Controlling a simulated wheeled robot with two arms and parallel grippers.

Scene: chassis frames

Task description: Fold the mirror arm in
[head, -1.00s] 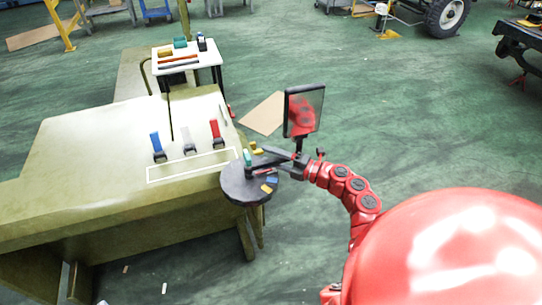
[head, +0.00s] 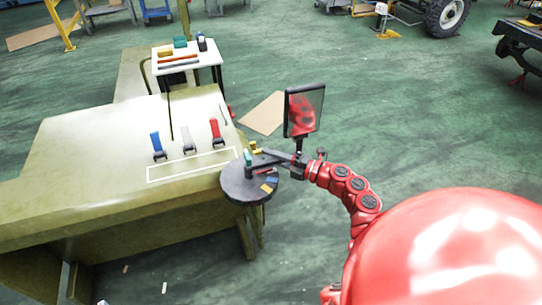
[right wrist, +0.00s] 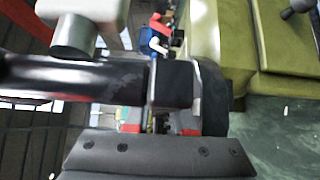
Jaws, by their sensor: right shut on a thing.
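The mirror (head: 304,110) is an upright dark-framed rectangle with a red reflection, standing right of the round dark disc (head: 236,190) at the bench corner. The dark mirror arm (head: 267,158) runs from the disc to the foot of the mirror. My right gripper (head: 298,162) is shut on the mirror arm at its outer end, just below the mirror. In the right wrist view the mirror arm shows as a thick dark bar (right wrist: 75,78) across the left; the fingertips are largely hidden. My left gripper is not in view.
The olive bench (head: 85,150) stands left of the arm, with blue, grey and red-handled tools (head: 216,130) on top. Small coloured blocks lie on the disc. A white side table (head: 188,60) stands behind. Green floor is clear right of the mirror.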

